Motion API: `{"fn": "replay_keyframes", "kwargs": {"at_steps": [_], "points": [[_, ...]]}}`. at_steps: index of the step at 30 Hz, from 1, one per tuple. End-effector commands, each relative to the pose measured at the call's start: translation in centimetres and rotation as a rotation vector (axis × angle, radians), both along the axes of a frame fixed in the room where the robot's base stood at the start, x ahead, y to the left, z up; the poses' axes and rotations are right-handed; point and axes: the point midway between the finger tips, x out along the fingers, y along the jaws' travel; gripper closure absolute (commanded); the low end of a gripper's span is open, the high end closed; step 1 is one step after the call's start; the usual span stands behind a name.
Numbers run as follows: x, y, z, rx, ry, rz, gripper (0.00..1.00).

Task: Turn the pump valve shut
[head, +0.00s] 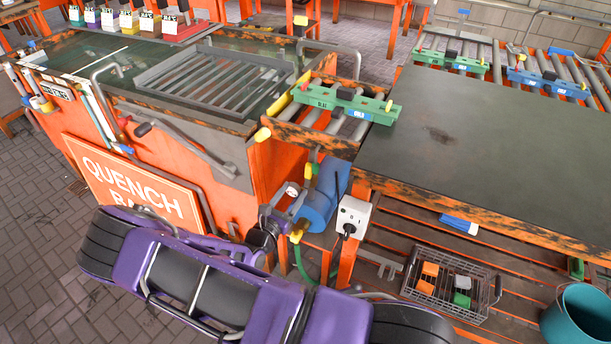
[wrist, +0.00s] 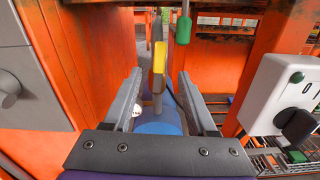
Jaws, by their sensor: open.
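The blue pump (head: 325,198) stands between the orange tank and the bench in the head view. Its blue body also shows low between my fingers in the wrist view (wrist: 160,128). A yellow valve handle (wrist: 159,57) stands upright on a metal stem above the blue body. A green handle (wrist: 183,30) hangs above and to its right; in the head view small yellow and green parts show above the pump. My gripper (wrist: 159,76) is open and empty. Its two grey fingers lie to either side of the yellow handle in the picture; no contact shows.
Orange panels flank the gap on the left (wrist: 88,55) and right (wrist: 236,60). A wire basket (head: 452,283) with blocks and a teal bucket (head: 577,318) are at lower right.

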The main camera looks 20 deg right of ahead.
Motion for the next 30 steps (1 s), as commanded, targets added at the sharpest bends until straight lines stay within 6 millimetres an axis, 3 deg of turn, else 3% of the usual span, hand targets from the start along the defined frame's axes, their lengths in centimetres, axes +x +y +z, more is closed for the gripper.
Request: {"fn": "replay_keyframes", "kwargs": {"at_steps": [6,12,25,30], "points": [[3.3,-3.4,-0.1,0.000,-0.003,-0.003,0.43],[5.2,-5.3,0.0,0.001,-0.002,-0.001,0.43],[5.9,-5.9,0.0,0.000,-0.001,0.000,0.43],[5.9,-5.9,0.0,0.000,-0.001,0.000,0.73]]}}
